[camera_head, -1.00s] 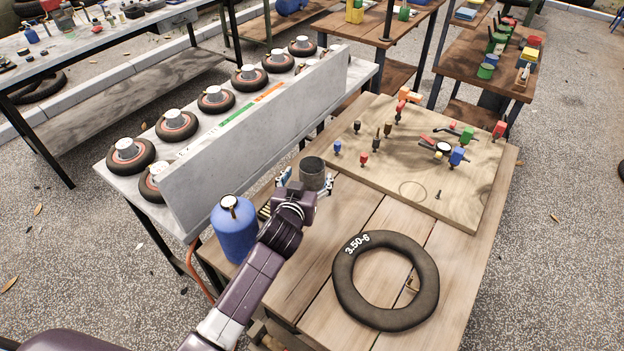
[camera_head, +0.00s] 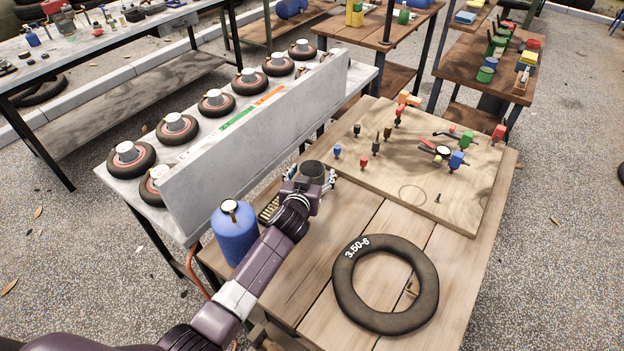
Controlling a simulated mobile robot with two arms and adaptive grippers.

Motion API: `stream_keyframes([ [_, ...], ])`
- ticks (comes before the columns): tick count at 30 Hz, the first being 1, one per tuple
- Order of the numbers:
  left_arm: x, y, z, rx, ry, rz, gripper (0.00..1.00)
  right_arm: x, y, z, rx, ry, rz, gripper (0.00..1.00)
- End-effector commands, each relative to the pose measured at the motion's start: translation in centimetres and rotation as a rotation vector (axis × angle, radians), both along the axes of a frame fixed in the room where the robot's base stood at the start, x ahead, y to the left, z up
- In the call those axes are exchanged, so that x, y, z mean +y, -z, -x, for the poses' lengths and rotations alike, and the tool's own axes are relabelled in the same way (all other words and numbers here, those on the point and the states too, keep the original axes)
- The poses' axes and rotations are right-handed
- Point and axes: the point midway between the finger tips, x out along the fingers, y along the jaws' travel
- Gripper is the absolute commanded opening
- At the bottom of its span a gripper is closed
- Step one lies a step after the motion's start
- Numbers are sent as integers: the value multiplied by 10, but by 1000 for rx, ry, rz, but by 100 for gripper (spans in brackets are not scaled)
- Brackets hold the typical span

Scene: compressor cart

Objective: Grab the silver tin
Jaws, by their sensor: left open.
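The silver tin (camera_head: 313,169) is a dark grey cylinder with a dark top, upright on the wooden table near the left edge of the tool board. My left gripper (camera_head: 312,178) is open, with one finger on each side of the tin. The gripper's body hides the tin's lower part, so I cannot tell whether the fingers touch it. My right gripper is not in view.
A blue bottle (camera_head: 235,232) stands left of my arm. A black tyre (camera_head: 386,318) marked 3.50-6 lies at the front right. The wooden board (camera_head: 470,205) holds several small coloured tools. A grey upright panel (camera_head: 262,140) stands behind, with wheels beyond.

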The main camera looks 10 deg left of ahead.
Motion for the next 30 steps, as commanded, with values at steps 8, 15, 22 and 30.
stream_keyframes([
  [8, 0, 0, 0, 0, 0, 0, 46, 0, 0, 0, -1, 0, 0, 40],
  [15, 0, 0, 0, 0, 0, 0, 28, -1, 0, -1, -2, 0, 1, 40],
  [22, 0, -4, 0, -2, 0, 1, 28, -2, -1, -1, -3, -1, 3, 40],
  [30, 0, -36, 0, -5, 1, 1, 28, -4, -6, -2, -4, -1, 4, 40],
])
